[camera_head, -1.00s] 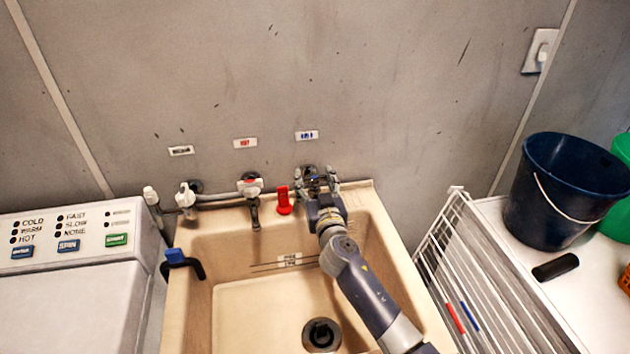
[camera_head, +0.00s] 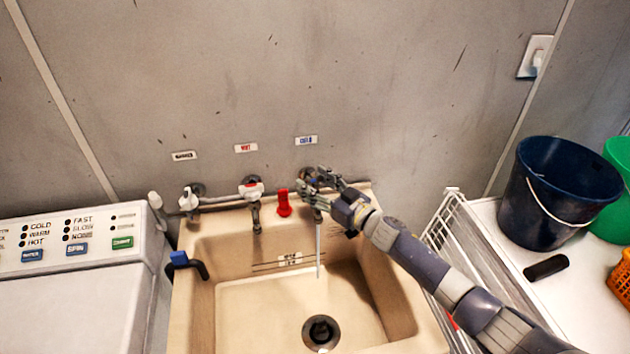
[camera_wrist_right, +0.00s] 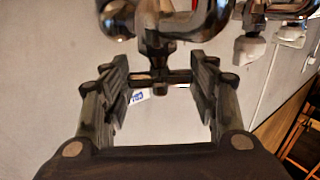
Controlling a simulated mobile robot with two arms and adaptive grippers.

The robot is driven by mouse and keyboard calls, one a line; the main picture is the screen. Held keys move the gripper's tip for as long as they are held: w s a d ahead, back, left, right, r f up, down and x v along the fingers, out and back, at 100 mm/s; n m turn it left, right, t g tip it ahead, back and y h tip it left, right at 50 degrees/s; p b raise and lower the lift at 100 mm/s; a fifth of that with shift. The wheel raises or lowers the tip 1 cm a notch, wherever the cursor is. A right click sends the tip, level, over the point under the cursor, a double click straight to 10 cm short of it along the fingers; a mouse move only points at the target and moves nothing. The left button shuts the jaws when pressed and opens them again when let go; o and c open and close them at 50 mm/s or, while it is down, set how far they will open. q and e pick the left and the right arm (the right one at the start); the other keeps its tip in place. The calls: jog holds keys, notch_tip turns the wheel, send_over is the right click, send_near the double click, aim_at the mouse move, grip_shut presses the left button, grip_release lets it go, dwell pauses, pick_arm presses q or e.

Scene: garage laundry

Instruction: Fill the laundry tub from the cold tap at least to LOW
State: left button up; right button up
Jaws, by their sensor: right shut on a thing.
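The cold tap (camera_head: 318,215) is on the back wall under the blue-lettered label (camera_head: 306,140). A thin stream of water (camera_head: 318,250) falls from it into the beige laundry tub (camera_head: 190,320). My right gripper (camera_head: 313,182) is shut on the tap's cross handle, which shows between the fingers in the right wrist view (camera_wrist_right: 160,78). The drain (camera_head: 321,332) is a dark ring in the tub floor and looks uncovered. Level lines with a small white label (camera_head: 290,259) are on the tub's back wall. No standing water shows. My left gripper is out of view.
A hot tap (camera_head: 252,192) and a red object (camera_head: 284,204) sit left of the cold tap. A blue-and-black hooked piece (camera_head: 180,259) is on the left rim. A washer (camera_head: 70,310) stands left; a white rack (camera_head: 445,225) and dark blue bucket (camera_head: 560,190) are right.

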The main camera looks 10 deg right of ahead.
jog(key=shift+w+d+f+n+g+y+b, duration=0.1)
jog(key=shift+w+d+n+g+y+b, duration=0.15)
jog(key=shift+n+g+y+b, duration=0.25)
jog(key=n+g+y+b, duration=0.4)
jog(key=b, duration=0.2)
jog(key=shift+f, duration=0.1)
jog(key=shift+a+r+n+g+y+b, duration=0.1)
jog(key=shift+r+n+g+y+b, duration=0.1)
jog(key=shift+n+g+y+b, duration=0.7)
jog(key=shift+m+b, duration=0.3)
jog(key=shift+b, duration=0.05)
jog(key=o, duration=1.1)
jog(key=shift+s, duration=0.1)
jog(key=v, duration=1.1)
jog(key=shift+s+d+r, duration=0.15)
jog(key=shift+d+r, duration=0.05)
jog(key=shift+d, duration=0.2)
